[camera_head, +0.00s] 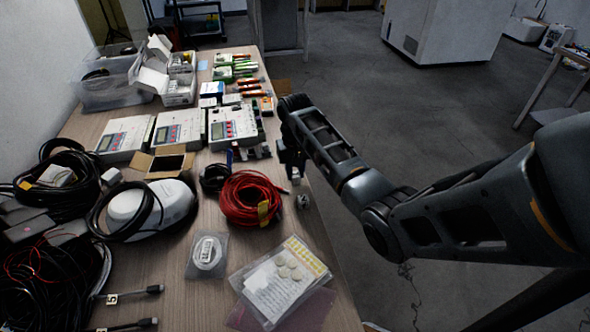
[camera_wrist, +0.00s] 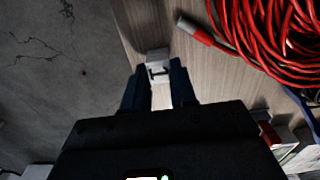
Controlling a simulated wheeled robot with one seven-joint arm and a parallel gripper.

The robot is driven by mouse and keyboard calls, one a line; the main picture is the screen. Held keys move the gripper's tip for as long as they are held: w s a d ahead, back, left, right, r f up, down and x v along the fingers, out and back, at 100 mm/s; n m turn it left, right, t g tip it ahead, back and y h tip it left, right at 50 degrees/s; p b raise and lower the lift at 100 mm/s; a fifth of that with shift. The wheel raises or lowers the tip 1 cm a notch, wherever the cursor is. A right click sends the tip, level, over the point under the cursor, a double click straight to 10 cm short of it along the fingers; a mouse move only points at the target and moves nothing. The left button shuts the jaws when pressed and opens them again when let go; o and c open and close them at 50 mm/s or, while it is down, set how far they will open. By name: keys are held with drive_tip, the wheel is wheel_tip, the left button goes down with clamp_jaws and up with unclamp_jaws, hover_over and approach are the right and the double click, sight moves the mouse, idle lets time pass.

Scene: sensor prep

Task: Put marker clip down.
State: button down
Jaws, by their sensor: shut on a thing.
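The marker clip is a small pale grey-white piece (camera_wrist: 157,62) between the fingertips of my gripper (camera_wrist: 160,84) in the wrist view. My gripper is shut on it, over the bare wood strip near the table's edge. In the head view my gripper (camera_head: 291,164) points down at the table's right edge, with the small pale clip (camera_head: 296,178) just below its fingers. Whether the clip touches the tabletop I cannot tell.
A red cable coil (camera_head: 250,198) lies left of my gripper; its red plug with a grey tip (camera_wrist: 194,31) lies near the clip. A small pale metallic piece (camera_head: 303,201) sits nearer the viewer. Meters (camera_head: 233,126) stand behind. The table (camera_head: 325,240) drops to floor on the right.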

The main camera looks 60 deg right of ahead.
sight(295, 173)
drive_tip(key=shift+f, duration=0.1)
drive_tip(key=c, duration=0.9)
unclamp_jaws()
wheel_tip(295, 173, up, 12)
drive_tip(key=shift+p, duration=0.3)
